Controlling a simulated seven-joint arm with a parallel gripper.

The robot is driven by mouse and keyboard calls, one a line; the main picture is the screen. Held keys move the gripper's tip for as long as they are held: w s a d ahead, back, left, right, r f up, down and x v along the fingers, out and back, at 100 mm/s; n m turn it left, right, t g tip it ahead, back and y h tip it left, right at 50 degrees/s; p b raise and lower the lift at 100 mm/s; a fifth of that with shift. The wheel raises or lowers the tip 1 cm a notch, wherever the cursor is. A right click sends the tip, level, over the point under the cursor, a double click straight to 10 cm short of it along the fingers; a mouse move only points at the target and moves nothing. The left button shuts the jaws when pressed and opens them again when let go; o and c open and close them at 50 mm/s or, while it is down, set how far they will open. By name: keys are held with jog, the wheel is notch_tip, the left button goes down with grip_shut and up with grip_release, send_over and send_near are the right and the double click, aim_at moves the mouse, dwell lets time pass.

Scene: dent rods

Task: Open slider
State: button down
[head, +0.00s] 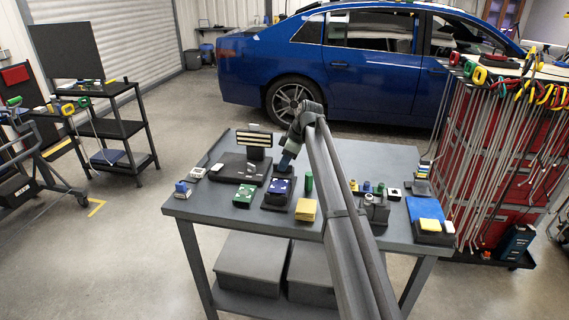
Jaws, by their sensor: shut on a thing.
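My arm reaches across the grey worktable, and my gripper (285,165) points down near the middle of it. Its fingers are shut on a small part taken to be the slider, at a dark block with a blue top (279,187). The fingertips and the held part are too small and too covered by the gripper to make out clearly. I cannot tell how far the slider stands open.
A black base (237,167) with an upright striped panel (255,140) stands left of my gripper. A green box (244,195), a yellow block (306,210) and a green cylinder (308,182) are close by. Small parts crowd the table's right side (365,195).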

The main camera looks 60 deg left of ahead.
jog(key=shift+f, duration=0.1)
jog(key=shift+w+a, duration=0.85)
jog(key=c, duration=1.2)
grip_release()
jog(key=shift+o, duration=0.2)
jog(key=v, duration=1.4)
